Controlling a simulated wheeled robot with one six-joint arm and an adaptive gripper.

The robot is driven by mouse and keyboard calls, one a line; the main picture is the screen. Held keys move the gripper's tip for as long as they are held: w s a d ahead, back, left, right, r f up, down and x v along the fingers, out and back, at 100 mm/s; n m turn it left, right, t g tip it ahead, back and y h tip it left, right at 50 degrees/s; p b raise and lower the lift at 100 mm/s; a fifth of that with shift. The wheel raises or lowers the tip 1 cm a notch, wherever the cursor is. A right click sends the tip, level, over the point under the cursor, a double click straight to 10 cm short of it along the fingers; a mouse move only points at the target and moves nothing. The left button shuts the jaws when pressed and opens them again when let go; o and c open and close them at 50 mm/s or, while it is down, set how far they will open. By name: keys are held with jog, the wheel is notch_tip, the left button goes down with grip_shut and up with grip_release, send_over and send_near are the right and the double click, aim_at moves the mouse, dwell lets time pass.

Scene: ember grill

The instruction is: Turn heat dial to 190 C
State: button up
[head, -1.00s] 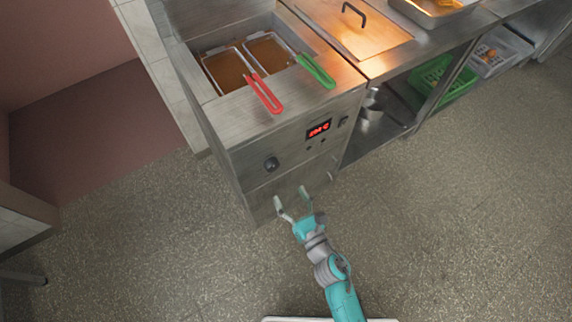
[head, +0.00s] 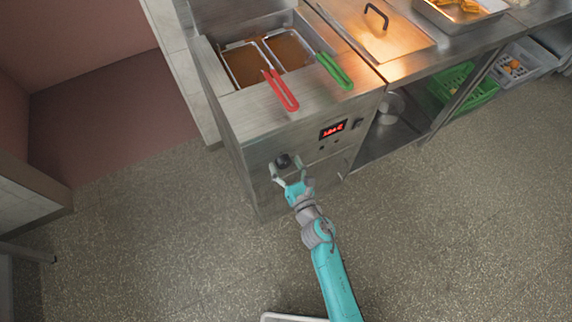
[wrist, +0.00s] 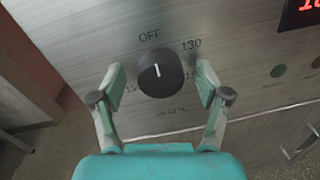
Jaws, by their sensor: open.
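The heat dial (wrist: 160,76) is a round black knob on the steel front of the fryer (head: 262,130). Its white pointer line aims up, near the OFF mark, in the wrist view; marks including 130 stand around it. In the head view the dial (head: 283,161) shows at the left of the front panel. My gripper (wrist: 160,90) is open, with one finger at each side of the dial and visible gaps to it. It also shows in the head view (head: 286,168). A red digital display (head: 333,129) is to the right of the dial; its digits are too small to read surely.
Two fry baskets with a red handle (head: 284,92) and a green handle (head: 334,70) sit in the fryer top, handles jutting over the front edge. A switch (head: 358,124) is right of the display. Open floor (head: 420,230) lies in front.

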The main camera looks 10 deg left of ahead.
jog(key=c, duration=1.2)
jog(key=shift+o, duration=0.2)
